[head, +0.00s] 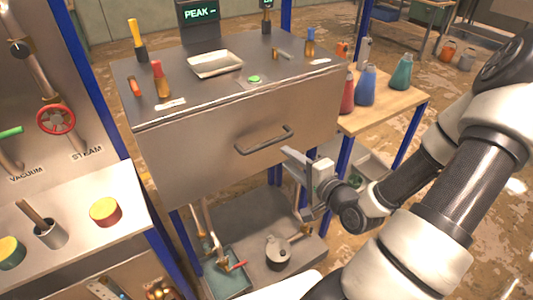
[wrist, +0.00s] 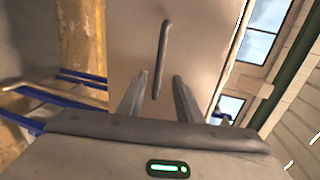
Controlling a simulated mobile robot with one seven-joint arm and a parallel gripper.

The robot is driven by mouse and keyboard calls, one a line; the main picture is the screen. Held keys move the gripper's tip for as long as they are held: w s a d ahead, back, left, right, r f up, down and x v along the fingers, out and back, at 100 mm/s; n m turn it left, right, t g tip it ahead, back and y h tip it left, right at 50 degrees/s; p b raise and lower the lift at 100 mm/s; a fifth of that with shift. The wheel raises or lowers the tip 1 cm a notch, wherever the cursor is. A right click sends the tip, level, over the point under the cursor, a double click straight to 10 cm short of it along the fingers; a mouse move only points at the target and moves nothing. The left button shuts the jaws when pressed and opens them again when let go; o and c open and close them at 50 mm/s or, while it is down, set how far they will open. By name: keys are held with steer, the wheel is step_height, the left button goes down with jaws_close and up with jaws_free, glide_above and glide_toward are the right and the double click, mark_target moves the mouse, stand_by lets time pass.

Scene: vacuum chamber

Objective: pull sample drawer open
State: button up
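The sample drawer (head: 190,160) is the wide grey front of the bench cabinet in the head view, and it looks flush and shut. Its dark bar handle (head: 264,141) runs across the front, right of the middle. My gripper (head: 290,157) is just below and right of the handle's right end. In the wrist view, the handle (wrist: 164,45) stands upright in the picture against the drawer front (wrist: 130,40). My gripper (wrist: 160,78) is open there, with one finger on each side of the handle's lower end. Contact is not visible, and the depth between fingers and handle is unclear.
The bench top holds a metal tray (head: 215,64), a green button (head: 254,79) and small bottles. A wooden side table (head: 395,113) with coloured flasks stands to the right. A lower shelf (head: 250,225) with a pot sits under the drawer. A steam and vacuum panel stands left.

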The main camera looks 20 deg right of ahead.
mark_target(269, 145)
steer(key=b+x, duration=0.1)
steer(key=x, duration=1.1)
steer(key=shift+w+a, duration=0.15)
jaws_close()
